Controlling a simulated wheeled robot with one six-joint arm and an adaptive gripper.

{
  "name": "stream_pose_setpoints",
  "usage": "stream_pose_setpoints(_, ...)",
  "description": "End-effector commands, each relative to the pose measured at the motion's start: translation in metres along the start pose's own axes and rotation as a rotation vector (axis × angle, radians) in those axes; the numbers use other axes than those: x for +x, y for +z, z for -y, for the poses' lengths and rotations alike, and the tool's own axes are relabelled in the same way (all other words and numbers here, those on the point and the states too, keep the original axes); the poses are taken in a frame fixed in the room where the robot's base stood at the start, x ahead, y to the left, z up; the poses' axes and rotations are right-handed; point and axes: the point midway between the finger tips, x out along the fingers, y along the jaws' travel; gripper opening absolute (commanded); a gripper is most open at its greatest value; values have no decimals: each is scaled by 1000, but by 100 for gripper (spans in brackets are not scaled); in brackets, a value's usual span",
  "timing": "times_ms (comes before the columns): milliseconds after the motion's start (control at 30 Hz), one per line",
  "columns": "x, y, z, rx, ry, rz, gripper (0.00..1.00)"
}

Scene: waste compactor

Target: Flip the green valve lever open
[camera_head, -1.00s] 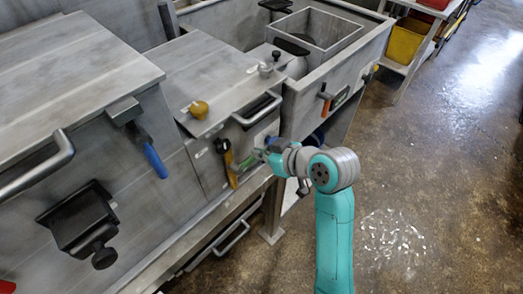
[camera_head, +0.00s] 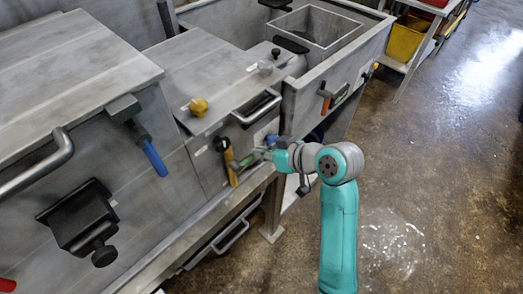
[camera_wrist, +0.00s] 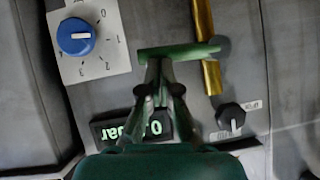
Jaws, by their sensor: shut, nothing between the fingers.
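The green valve lever (camera_wrist: 188,50) lies crosswise over an upright brass-yellow pipe (camera_wrist: 211,78) in the wrist view. Its right end is at the pipe and its left part reaches over my fingertips. My gripper (camera_wrist: 159,66) is shut and empty, with its fingertips at the lever's left part; I cannot tell whether they touch it. In the head view my gripper (camera_head: 264,153) is at the front panel, just right of the yellow part (camera_head: 230,166). The lever is small and hard to make out there.
A blue dial (camera_wrist: 75,37) on a white plate, a green-lit display (camera_wrist: 115,131) and a black knob (camera_wrist: 230,117) surround the lever. A bar handle (camera_head: 258,108) sits above my gripper on the panel. The floor to the right is clear.

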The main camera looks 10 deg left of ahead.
Motion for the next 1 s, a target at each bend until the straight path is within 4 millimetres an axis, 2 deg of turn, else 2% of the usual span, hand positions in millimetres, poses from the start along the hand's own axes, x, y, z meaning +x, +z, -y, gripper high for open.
stream_pose_setpoints(500, 16, 25, -9, 350, -231, 3, 0)
stream_pose_setpoints(1000, 35, 52, -2, 744, -496, 3, 0)
